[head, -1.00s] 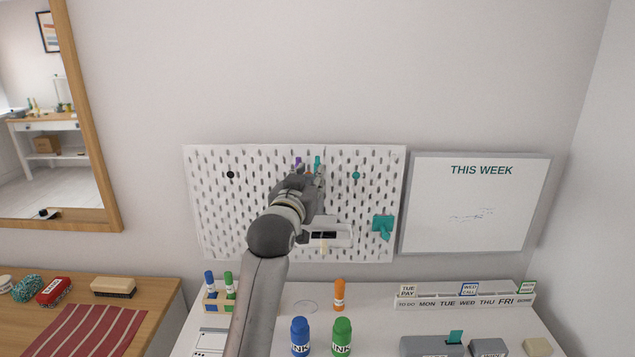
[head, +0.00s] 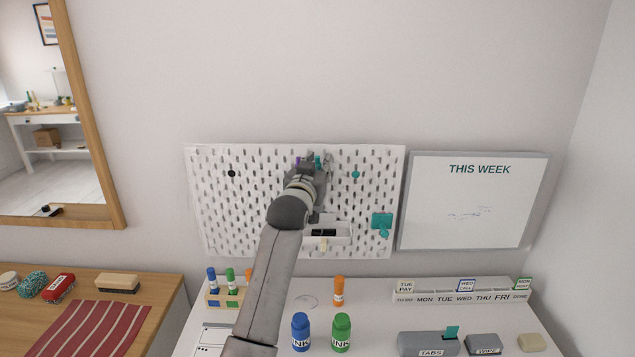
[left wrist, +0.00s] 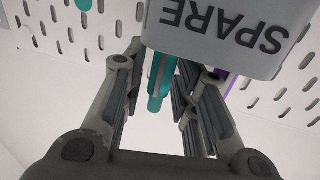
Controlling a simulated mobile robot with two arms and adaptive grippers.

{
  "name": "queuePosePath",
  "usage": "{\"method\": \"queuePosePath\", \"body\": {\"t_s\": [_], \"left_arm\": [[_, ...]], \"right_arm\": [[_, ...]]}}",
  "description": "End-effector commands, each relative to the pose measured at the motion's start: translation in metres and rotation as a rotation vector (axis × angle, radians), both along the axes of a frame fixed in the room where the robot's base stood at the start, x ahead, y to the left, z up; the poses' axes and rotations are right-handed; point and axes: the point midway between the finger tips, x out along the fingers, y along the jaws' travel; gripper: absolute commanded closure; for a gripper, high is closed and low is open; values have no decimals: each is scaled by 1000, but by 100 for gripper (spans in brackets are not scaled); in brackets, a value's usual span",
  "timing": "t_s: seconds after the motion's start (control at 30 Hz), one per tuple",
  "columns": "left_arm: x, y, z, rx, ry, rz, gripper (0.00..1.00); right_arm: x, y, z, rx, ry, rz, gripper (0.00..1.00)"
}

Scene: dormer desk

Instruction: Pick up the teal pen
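The teal pen (left wrist: 160,82) shows in the left wrist view, below a light grey holder (left wrist: 222,30) marked SPARE that reads upside down there. My left gripper (left wrist: 160,85) is open, with one finger on each side of the pen. Small gaps seem to show beside the pen, and I cannot tell whether either finger touches it. In the head view my left gripper (head: 312,167) is up at the pegboard and hides most of the holder. Only a bit of the teal pen (head: 317,160) shows there. My right gripper is not in view.
A purple item (left wrist: 230,88) is close beside the right finger. The white pegboard (head: 225,215) carries a black peg, a teal peg (head: 355,174), a white tray (head: 340,231) and a teal item (head: 381,222). Ink bottles and markers stand on the desk below.

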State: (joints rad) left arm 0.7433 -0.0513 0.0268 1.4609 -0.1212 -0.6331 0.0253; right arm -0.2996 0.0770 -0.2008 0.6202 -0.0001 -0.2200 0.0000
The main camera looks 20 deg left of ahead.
Motion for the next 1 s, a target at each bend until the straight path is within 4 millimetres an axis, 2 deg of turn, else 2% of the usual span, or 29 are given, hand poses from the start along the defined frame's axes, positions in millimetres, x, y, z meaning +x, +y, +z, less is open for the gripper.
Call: {"method": "queuePosePath", "body": {"t_s": [0.07, 0.3, 0.63, 0.77, 1.0], "left_arm": [[0, 0, 0, 0, 0, 0, 73], [0, 0, 0, 0, 0, 0, 100], [0, 0, 5, 0, -4, 0, 100], [0, 0, 24, 0, -7, 0, 100], [0, 0, 72, 0, -6, -1, 100]], "right_arm": [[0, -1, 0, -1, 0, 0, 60], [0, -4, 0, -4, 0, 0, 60], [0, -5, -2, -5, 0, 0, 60], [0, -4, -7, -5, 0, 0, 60], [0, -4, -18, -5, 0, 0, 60]]}}
